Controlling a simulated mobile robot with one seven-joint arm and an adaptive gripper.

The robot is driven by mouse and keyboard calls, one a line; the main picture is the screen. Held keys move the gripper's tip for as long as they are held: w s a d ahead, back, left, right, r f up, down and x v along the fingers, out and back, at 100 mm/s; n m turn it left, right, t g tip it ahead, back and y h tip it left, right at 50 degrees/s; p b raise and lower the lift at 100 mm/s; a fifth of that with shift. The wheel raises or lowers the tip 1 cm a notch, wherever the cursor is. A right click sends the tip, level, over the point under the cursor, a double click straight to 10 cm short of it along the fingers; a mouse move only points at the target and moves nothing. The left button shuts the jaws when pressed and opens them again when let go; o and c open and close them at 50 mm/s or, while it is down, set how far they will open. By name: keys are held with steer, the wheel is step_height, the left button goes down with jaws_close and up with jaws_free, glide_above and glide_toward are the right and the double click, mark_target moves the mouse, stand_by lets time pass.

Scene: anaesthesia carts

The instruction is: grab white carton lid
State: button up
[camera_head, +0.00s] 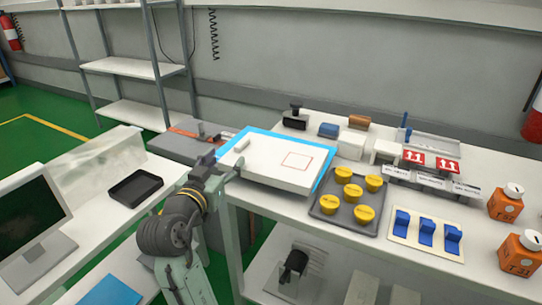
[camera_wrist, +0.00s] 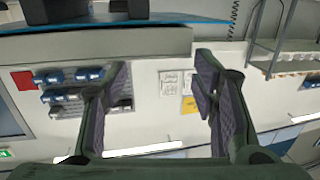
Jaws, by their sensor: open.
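A flat white carton lid (camera_head: 265,172), with a red rectangle outlined on top, lies on a blue mat (camera_head: 327,172) at the left end of the right-hand table. A small white block sits on its left part. My gripper (camera_head: 222,165) is at the lid's left edge in the head view; whether it touches the lid I cannot tell. In the wrist view my gripper (camera_wrist: 160,78) shows two fingers spread apart with nothing between them. The lid cannot be made out clearly in the wrist view.
Right of the lid stand a grey tray (camera_head: 330,208) of yellow lids, a blue-switch panel (camera_head: 399,238) and orange bottles (camera_head: 506,202). Small blocks (camera_head: 328,130) stand behind it. A black tray (camera_head: 134,187) and a monitor (camera_head: 30,220) are on the left table.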

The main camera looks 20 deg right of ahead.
mark_target(234, 148)
steer(key=p+x, duration=0.1)
steer(key=x, duration=0.6)
steer(key=shift+a, duration=0.1)
steer(key=shift+c, duration=0.5)
jaws_close()
